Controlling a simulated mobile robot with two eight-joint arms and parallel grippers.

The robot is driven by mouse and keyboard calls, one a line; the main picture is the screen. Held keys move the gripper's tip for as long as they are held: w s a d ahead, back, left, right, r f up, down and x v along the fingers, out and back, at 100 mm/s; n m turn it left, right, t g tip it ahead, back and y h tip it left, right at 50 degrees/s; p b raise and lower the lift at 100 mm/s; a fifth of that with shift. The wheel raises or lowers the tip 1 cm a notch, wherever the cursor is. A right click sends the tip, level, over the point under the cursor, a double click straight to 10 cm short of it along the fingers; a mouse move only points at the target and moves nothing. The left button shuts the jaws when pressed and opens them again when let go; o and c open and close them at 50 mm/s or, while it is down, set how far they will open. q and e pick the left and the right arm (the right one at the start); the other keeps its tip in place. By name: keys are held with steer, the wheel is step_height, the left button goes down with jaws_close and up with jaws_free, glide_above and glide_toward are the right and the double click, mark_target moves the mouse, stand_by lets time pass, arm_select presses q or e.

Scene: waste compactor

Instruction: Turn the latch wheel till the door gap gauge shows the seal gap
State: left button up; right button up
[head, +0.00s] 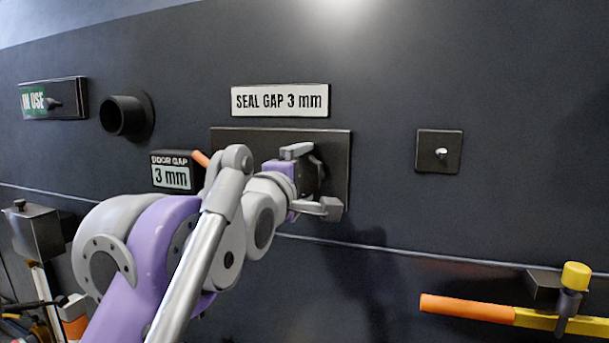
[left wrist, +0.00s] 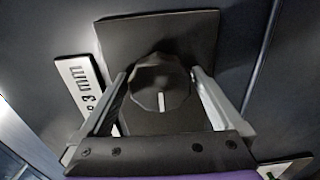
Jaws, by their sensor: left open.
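The latch wheel (left wrist: 160,85) is a dark faceted knob with a white mark on its face, on a dark square-cornered plate (head: 338,145). In the head view my gripper mostly hides it. My left gripper (head: 313,180) is open at the wheel, with one finger on each side of it. In the left wrist view the fingers look spread around the knob; I cannot tell whether they touch it. The door gap gauge (head: 172,177), left of the plate, reads 3 mm. The sign (head: 280,100) above the plate reads SEAL GAP 3 mm. My right gripper is not in view.
An orange piece (head: 200,158) shows behind my arm beside the gauge. A black pipe stub (head: 124,115) and an IN USE slider (head: 53,100) are at the left. A small switch plate (head: 439,152) is at the right. A yellow bar with orange grip (head: 470,309) juts out lower right.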

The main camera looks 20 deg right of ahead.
arm_select(q)
steer(key=b+v, duration=0.2)
steer(key=v, duration=0.8)
steer(key=shift+s+a, duration=0.25)
steer(key=shift+s, duration=0.1)
steer(key=a+f+m+g+y+p, duration=0.15)
steer(key=a+f, duration=0.35)
steer(key=f, duration=0.5)
steer(key=s+a+f+m+g+y+p, duration=0.1)
steer(key=a+f+m+y, duration=0.15)
steer(key=a+f, duration=0.45)
steer(key=a+f+m+g+y+p, duration=0.1)
steer(key=a+f+m+g+y, duration=0.2)
steer(key=f, duration=0.9)
steer(key=s+a+f+m+g+y, duration=0.1)
steer(key=s+a+f, duration=0.3)
steer(key=f, duration=0.3)
steer(key=s+a+f+m+g+y+p, duration=0.1)
steer(key=s+a+f, duration=0.2)
steer(key=s+f, duration=0.4)
steer(key=s+a+f+m+g+y+p, duration=0.1)
steer(key=s+a+f, duration=0.3)
steer(key=f, duration=0.5)
steer(key=shift+s+a+m+g, duration=0.35)
steer(key=shift+s+m+g, duration=0.25)
steer(key=shift+s, duration=0.65)
